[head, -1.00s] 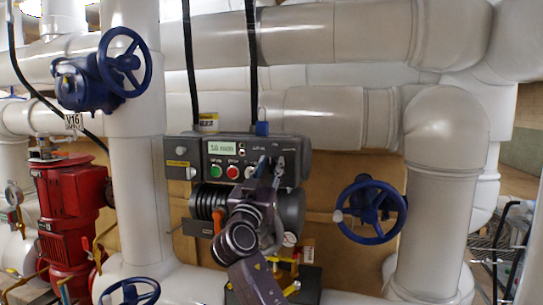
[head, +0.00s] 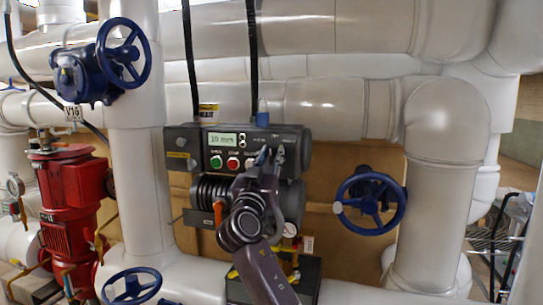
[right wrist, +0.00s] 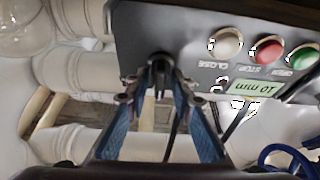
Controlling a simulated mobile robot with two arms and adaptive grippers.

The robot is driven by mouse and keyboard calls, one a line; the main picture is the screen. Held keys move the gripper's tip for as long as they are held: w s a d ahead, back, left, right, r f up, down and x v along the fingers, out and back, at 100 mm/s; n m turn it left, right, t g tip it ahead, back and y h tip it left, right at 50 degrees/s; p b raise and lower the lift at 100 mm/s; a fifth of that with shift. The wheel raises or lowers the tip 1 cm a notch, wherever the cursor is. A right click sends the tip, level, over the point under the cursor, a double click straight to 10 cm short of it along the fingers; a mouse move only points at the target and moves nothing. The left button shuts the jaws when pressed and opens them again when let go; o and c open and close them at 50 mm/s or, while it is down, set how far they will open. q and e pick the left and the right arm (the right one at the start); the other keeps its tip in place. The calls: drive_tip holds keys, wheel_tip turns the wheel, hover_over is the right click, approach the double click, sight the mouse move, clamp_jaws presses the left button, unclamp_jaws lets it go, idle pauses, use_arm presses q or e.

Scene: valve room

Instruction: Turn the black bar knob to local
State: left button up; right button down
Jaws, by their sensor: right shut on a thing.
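The grey control box (head: 297,137) is mounted on the actuator in the middle of the head view. The black bar knob (right wrist: 160,62) is a small dark shape on the panel face in the right wrist view, seen upside down. My right gripper (head: 271,157) is at the right part of the panel. In the right wrist view my right gripper (right wrist: 160,85) has its blue-sided fingers closed together on the knob. The fingers hide most of the knob, so its exact angle and its position labels cannot be read. My left gripper is not in view.
Green (head: 216,162), red (head: 233,162) and pale (head: 250,163) buttons sit left of the gripper, under a lit display (head: 222,139). A blue handwheel (head: 370,204) stands at right, and large white pipes surround the box.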

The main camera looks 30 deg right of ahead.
drive_tip(key=shift+n+y, duration=0.3)
drive_tip(key=shift+n, duration=0.6)
drive_tip(key=shift+n+t+y+p, duration=0.4)
drive_tip(key=shift+n+t+y, duration=0.1)
drive_tip(key=shift+n, duration=0.7)
drive_tip(key=n+y+p, duration=0.1)
drive_tip(key=n, duration=0.1)
drive_tip(key=n+t+p, duration=0.1)
drive_tip(key=n, duration=0.1)
drive_tip(key=shift+w+r+y, duration=0.1)
drive_tip(key=shift+r+y, duration=0.05)
drive_tip(key=shift+y, duration=0.25)
drive_tip(key=shift+n+y+p, duration=0.6)
drive_tip(key=shift+n+p, duration=0.15)
drive_tip(key=shift+n, duration=0.45)
drive_tip(key=shift+a+n+y, duration=0.1)
drive_tip(key=shift+n+y, duration=0.3)
drive_tip(key=shift+n, duration=0.5)
drive_tip(key=shift+f+n+y+p, duration=0.15)
drive_tip(key=shift+n+y, duration=0.2)
drive_tip(key=shift+n, duration=0.4)
drive_tip(key=shift+f+n+y+p, duration=0.15)
drive_tip(key=shift+n+y, duration=0.2)
drive_tip(key=shift+n, duration=0.4)
drive_tip(key=c, duration=2)
unclamp_jaws()
drive_tip(key=shift+w, duration=0.1)
drive_tip(key=shift+c, duration=0.2)
